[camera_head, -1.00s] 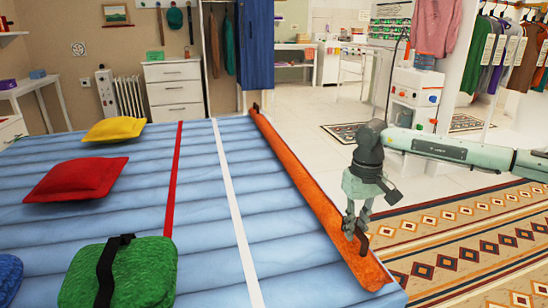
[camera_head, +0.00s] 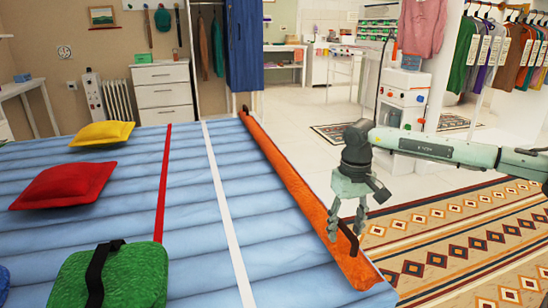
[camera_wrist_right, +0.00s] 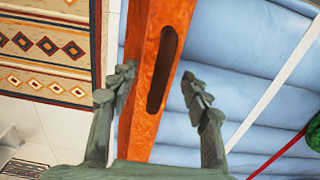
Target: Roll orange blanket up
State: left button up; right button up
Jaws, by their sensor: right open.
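The orange blanket (camera_head: 297,186) is a long narrow strip along the right edge of the blue bed cover (camera_head: 190,225). A dark handle (camera_head: 348,238) stands at its near end and another dark handle (camera_head: 246,110) at its far end. My right gripper (camera_head: 347,230) is open at the near handle. In the right wrist view, the orange strip (camera_wrist_right: 145,110) and the long dark handle (camera_wrist_right: 165,70) show between the spread fingers of the right gripper (camera_wrist_right: 157,95), with no finger visibly touching the handle. My left gripper is not in view.
On the bed lie a red cushion (camera_head: 62,186), a yellow cushion (camera_head: 102,134) and a green bundle (camera_head: 130,275) with a black strap. A patterned rug (camera_head: 450,240) covers the floor right of the bed. A clothes rack stands at the back right.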

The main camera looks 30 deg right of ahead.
notch_tip(320, 180, up, 8)
jog(key=p, duration=0.5)
jog(key=shift+f, duration=0.2)
jog(key=shift+f, duration=0.1)
